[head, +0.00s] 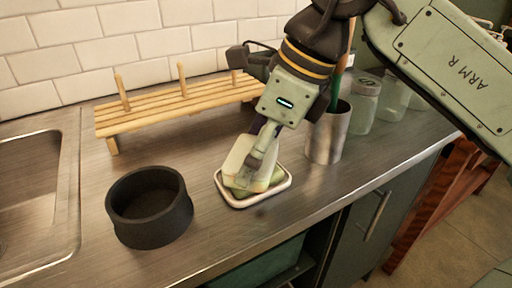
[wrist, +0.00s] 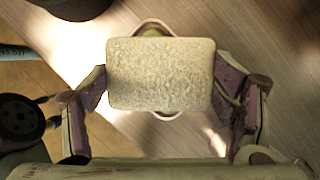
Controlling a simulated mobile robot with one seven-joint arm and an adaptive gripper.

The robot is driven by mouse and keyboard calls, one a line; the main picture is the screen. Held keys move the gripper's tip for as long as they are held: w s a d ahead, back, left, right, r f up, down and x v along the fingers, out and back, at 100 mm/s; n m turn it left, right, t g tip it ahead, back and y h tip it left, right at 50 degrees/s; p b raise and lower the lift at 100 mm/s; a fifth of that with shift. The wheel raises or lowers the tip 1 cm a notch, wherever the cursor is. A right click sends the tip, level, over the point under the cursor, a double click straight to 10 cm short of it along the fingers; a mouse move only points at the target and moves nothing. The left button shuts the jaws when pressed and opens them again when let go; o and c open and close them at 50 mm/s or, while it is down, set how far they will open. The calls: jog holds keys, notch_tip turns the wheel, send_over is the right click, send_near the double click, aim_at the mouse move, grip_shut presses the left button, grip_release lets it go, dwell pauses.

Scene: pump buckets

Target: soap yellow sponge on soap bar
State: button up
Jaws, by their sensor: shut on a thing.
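My gripper (head: 262,150) is shut on the pale yellow sponge (head: 243,158), with a finger on each side of it. In the wrist view the sponge (wrist: 160,74) fills the middle between the two fingers. The green soap bar (head: 272,178) lies in a white-rimmed dish (head: 241,205) on the counter, mostly hidden under the sponge. The sponge is over the soap and looks close to it; I cannot tell for certain whether they touch.
A black round bowl (head: 149,225) stands left of the dish. A wooden rack (head: 170,105) with pegs is behind. A metal cup (head: 328,137) and glass jars (head: 362,105) stand close on the right. The sink (head: 30,190) is at far left. The counter's front edge is near.

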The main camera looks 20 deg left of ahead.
notch_tip(320, 180, up, 7)
jog(key=p, duration=0.6)
dwell(0.3)
jog(key=shift+s+f, duration=0.1)
dwell(0.6)
